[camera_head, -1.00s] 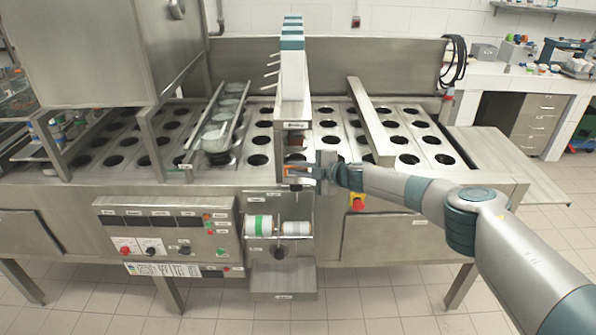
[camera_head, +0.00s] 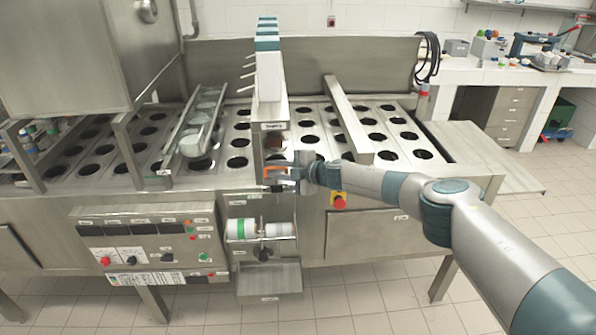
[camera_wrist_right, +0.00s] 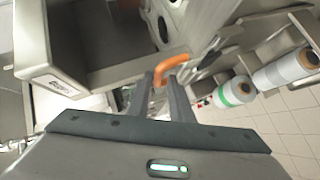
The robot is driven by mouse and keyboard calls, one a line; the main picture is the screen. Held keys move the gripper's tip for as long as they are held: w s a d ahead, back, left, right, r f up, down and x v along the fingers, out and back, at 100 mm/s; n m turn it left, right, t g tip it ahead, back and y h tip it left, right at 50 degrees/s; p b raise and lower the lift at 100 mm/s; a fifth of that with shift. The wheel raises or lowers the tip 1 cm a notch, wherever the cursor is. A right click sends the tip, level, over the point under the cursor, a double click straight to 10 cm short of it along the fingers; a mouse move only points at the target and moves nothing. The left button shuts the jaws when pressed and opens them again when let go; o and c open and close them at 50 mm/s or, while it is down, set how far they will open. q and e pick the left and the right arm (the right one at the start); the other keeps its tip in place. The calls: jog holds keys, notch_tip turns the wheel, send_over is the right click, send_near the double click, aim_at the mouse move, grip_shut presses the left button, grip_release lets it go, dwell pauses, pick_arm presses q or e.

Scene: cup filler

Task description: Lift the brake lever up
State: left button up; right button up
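An orange handle, which looks like the brake lever (camera_wrist_right: 171,66), shows just beyond my right fingertips in the right wrist view. It also shows small in the head view (camera_head: 274,172), at the front of the tall filler column. My right gripper (camera_wrist_right: 163,85) has its two fingers apart, with the near end of the orange handle at or between the tips. I cannot tell whether they touch it. In the head view my right gripper (camera_head: 285,173) reaches in from the right. My left gripper is not in view.
Paper rolls (camera_head: 262,230) hang below the column, with a red knob on yellow (camera_head: 338,201) to the right. A control panel (camera_head: 145,240) is at the left front. A metal bar (camera_head: 347,118) lies across the hole-plated top. The metal column (camera_head: 270,95) stands close to the gripper.

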jog(key=shift+s+d+f, duration=0.1)
jog(key=shift+s+f, duration=0.05)
jog(key=shift+f, duration=0.25)
jog(key=r+b+v, duration=0.1)
jog(key=b+v, duration=0.2)
jog(key=v, duration=1.4)
